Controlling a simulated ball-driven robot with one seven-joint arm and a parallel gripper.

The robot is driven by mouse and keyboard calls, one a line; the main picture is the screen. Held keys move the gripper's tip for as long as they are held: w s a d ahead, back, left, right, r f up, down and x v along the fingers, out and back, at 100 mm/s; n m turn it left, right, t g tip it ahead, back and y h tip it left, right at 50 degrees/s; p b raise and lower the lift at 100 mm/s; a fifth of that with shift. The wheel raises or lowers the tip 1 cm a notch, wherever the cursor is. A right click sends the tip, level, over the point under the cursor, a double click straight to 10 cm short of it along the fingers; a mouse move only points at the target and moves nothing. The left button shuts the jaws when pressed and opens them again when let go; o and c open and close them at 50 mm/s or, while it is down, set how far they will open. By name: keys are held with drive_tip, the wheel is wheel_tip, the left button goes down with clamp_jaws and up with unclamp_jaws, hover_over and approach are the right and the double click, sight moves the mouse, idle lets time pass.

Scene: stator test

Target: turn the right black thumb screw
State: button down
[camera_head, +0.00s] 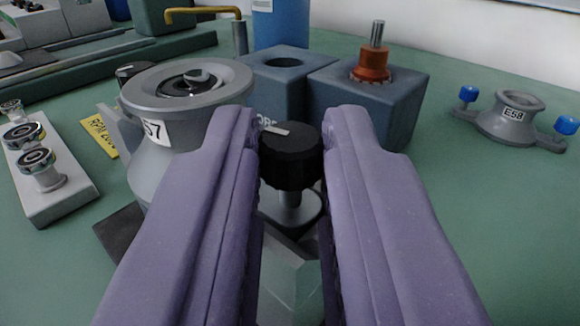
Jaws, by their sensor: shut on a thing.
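The right black thumb screw (291,160) stands upright in the middle of the view, with a pale mark on its top and a grey stem below. My gripper (290,145) has its two purple fingers on either side of the screw's head and is shut on it. Another black thumb screw (131,70) shows at the left, partly hidden behind the grey stator housing (165,165) with a white label ending in "57". The lower parts of the housing and its mount are partly hidden by my left finger.
Blue-grey blocks (395,105) stand behind, one holding an orange part with a metal shaft (373,62). A blue cylinder (280,25) stands at the back. A small housing labelled E58 (515,118) is at right. A bearing tray (60,190) is at left.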

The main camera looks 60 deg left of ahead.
drive_tip(key=c, duration=1.3)
unclamp_jaws()
